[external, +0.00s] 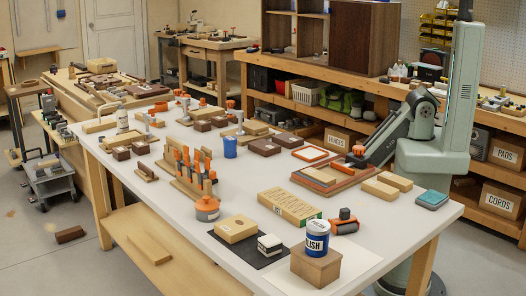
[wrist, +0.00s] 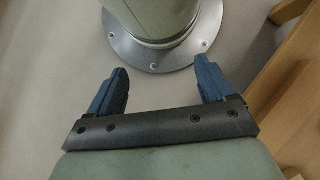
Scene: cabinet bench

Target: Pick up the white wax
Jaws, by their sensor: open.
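A small white block with a dark band (external: 270,245) lies on a black mat (external: 236,253) near the table's front edge; it may be the white wax, but I cannot read a label on it. My gripper (wrist: 160,72) is open in the wrist view, with two blue fingers apart and nothing between them. It is above the floor beside my own round base, away from the table objects. In the external view my arm is folded at the table's right side, and I cannot make out the fingers there.
A tan box (external: 235,229) shares the mat. Right of it, a blue-and-white can (external: 316,238) stands on a wooden block (external: 315,266). An orange-grey pot (external: 207,208), a tool rack (external: 187,180) and a long labelled box (external: 289,207) stand behind. A wooden edge (wrist: 292,85) is at right in the wrist view.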

